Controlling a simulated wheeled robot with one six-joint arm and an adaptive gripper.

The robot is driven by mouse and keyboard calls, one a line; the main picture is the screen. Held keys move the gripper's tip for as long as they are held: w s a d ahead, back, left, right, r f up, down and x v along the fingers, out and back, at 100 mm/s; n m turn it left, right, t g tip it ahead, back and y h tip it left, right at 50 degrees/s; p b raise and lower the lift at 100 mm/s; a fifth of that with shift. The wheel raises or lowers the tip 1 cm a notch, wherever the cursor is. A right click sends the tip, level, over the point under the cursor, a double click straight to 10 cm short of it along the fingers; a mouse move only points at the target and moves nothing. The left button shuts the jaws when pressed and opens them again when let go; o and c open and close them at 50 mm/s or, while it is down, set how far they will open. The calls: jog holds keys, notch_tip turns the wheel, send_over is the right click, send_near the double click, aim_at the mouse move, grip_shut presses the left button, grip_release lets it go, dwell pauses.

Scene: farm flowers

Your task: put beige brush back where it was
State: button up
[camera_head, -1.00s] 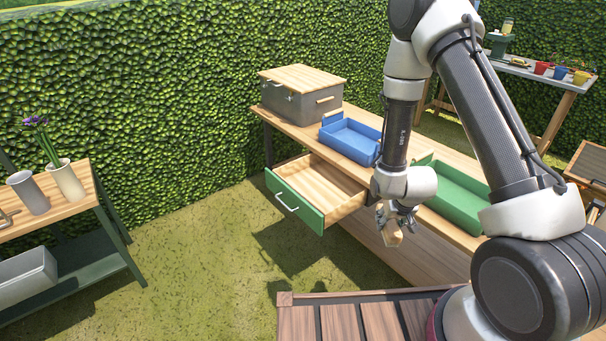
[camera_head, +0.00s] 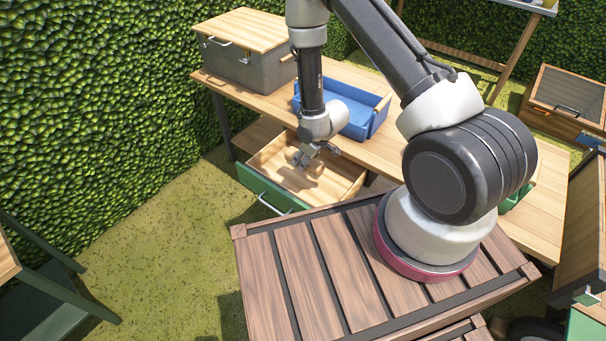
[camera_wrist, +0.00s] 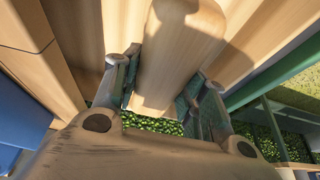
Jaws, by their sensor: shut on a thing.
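My gripper (camera_head: 308,158) is shut on the beige brush (camera_wrist: 182,45), which shows as a pale wooden block between the fingers in the wrist view. In the head view the brush (camera_head: 292,154) is small and partly covered by the fingers. The gripper is over the open drawer (camera_head: 343,182), which has a green front and a pale wooden inside. Whether the brush touches the drawer floor cannot be told.
A blue tray (camera_head: 378,115) stands on the wooden workbench (camera_head: 220,84) behind the drawer. A grey box with a wooden lid (camera_head: 240,62) is at the bench's left end. A hedge (camera_head: 90,90) runs behind. Grass lies open at the left.

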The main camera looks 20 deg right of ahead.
notch_tip(320, 180, down, 7)
jog(key=shift+r, duration=0.15)
dwell(0.4)
jog(key=o, duration=1)
